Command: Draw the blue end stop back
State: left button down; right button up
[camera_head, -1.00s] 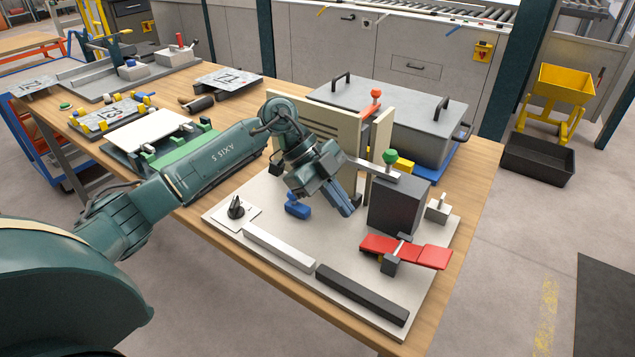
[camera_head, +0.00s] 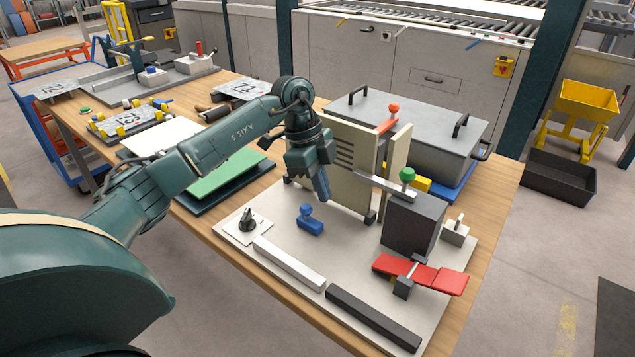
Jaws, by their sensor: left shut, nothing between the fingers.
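The blue end stop (camera_head: 311,220) is a small block with a round knob on the pale base plate (camera_head: 285,235), left of the upright cream panels (camera_head: 347,165). It stands clear in view. My left gripper (camera_head: 323,195) points down just above and behind the end stop in the picture. Its blue-grey fingers are together with nothing between them. I see a small gap between the fingers and the stop's knob, though the depth between them is hard to judge. My right gripper is not in view.
A black dial (camera_head: 247,221) sits left of the stop. White (camera_head: 289,264) and black (camera_head: 372,318) bars line the plate's front. A grey lidded box (camera_head: 415,125) stands behind.

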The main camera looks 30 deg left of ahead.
aim_at(320, 224)
pick_arm(q)
jog(key=x, duration=0.7)
jog(key=shift+a+p, duration=0.1)
jog(key=shift+p, duration=0.25)
jog(key=a, duration=0.2)
jog(key=shift+s+a+r+p, duration=0.1)
jog(key=shift+a+r+p, duration=0.2)
jog(key=shift+a+r, duration=0.05)
jog(key=shift+a, duration=0.35)
jog(key=shift+s+a, duration=0.1)
jog(key=shift+a, duration=0.1)
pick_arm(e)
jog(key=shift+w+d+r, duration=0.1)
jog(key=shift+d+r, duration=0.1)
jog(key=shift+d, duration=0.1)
pick_arm(q)
jog(key=shift+r, duration=0.1)
